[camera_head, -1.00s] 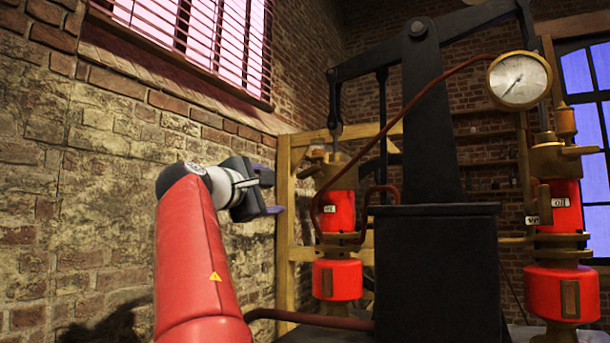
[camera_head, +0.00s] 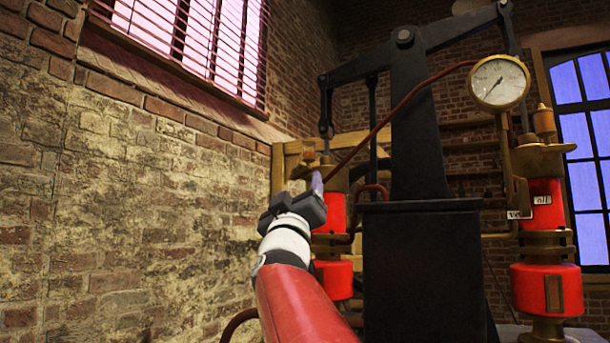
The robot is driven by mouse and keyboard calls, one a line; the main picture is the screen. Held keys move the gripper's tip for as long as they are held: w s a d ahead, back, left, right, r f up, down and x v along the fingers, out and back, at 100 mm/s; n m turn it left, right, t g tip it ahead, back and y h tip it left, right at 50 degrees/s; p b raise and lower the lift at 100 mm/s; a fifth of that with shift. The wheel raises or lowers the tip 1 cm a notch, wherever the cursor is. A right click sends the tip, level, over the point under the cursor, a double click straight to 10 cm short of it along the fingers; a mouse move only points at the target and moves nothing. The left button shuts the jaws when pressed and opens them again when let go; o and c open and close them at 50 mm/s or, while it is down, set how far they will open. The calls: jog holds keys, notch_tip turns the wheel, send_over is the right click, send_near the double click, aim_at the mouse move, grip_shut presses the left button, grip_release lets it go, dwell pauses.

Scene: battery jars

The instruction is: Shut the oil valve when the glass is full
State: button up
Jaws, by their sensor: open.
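My gripper (camera_head: 316,183) is open, with no object visible between its fingers. It points away from me, in front of the left red jar (camera_head: 335,279) and hides much of it. The right red jar (camera_head: 546,204) has a brass top and stands well to the right of my gripper. I cannot tell which part is the oil valve.
A black machine with a box base (camera_head: 420,270) and overhead beam (camera_head: 460,33) stands between the jars. A round dial gauge (camera_head: 498,82) hangs at upper right, with a dark red pipe (camera_head: 400,104) leading to it. A brick wall (camera_head: 130,200) is on the left.

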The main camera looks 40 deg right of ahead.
aim_at(299, 176)
jog(key=p+x, duration=0.2)
jog(key=x, duration=0.5)
jog(key=shift+w, duration=0.1)
jog(key=shift+c, duration=0.4)
jog(key=c, duration=0.9)
jog(key=m+h, duration=0.1)
jog(key=m+g+p, duration=0.1)
jog(key=m, duration=0.1)
jog(key=shift+w+a+r+g+h, duration=0.1)
jog(key=shift+w+g+h, duration=0.05)
jog(key=shift+g+h, duration=0.2)
jog(key=m+g+h, duration=0.2)
jog(key=m, duration=0.1)
jog(key=m+g+h+p, duration=0.1)
jog(key=m+g+h, duration=0.1)
jog(key=m+g, duration=0.1)
jog(key=shift+m+g, duration=0.35)
jog(key=shift+m, duration=0.25)
jog(key=shift+g, duration=0.3)
